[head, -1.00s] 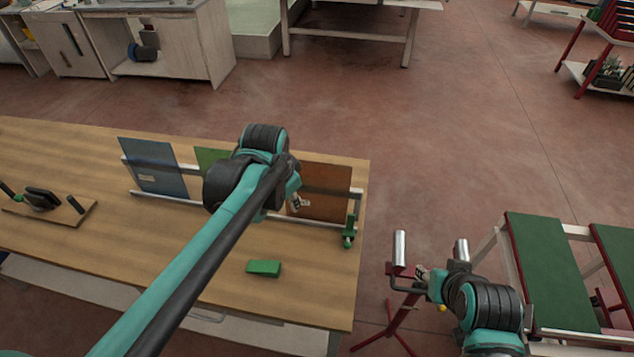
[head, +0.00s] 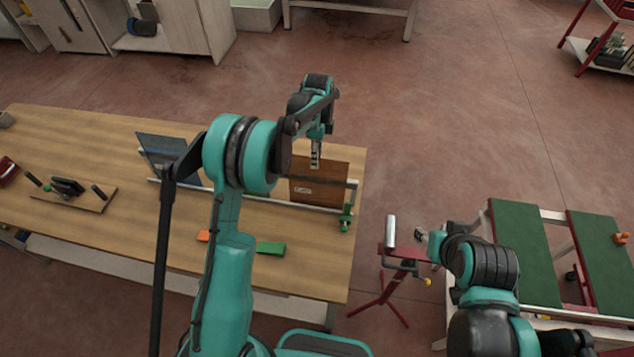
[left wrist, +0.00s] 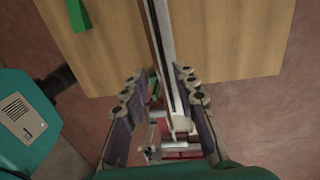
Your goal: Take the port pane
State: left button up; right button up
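A brownish-red pane (head: 325,190) with a small pale label stands in the rack at the table's right end; I take it as the port pane. My left gripper (head: 315,163) points down over the pane's top edge. In the left wrist view its fingers (left wrist: 160,88) are open, one on each side of a long narrow strip, the rack and pane seen nearly edge-on. I cannot tell whether they touch the pane. My right gripper (head: 420,236) is beside the red roller stand; its finger state is too small to tell.
A blue pane (head: 165,155) stands in the rack's left part; my left arm hides the middle. A green clamp (head: 345,220) is at the rack's right end. A green block (head: 271,248) and an orange block (head: 203,235) lie in front. The roller stand (head: 391,232) is right of the table.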

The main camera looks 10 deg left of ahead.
aim_at(317, 174)
pick_arm(q)
jog(key=f, duration=0.6)
jog(key=shift+s+d, duration=0.25)
jog(key=shift+s, duration=0.05)
grip_shut()
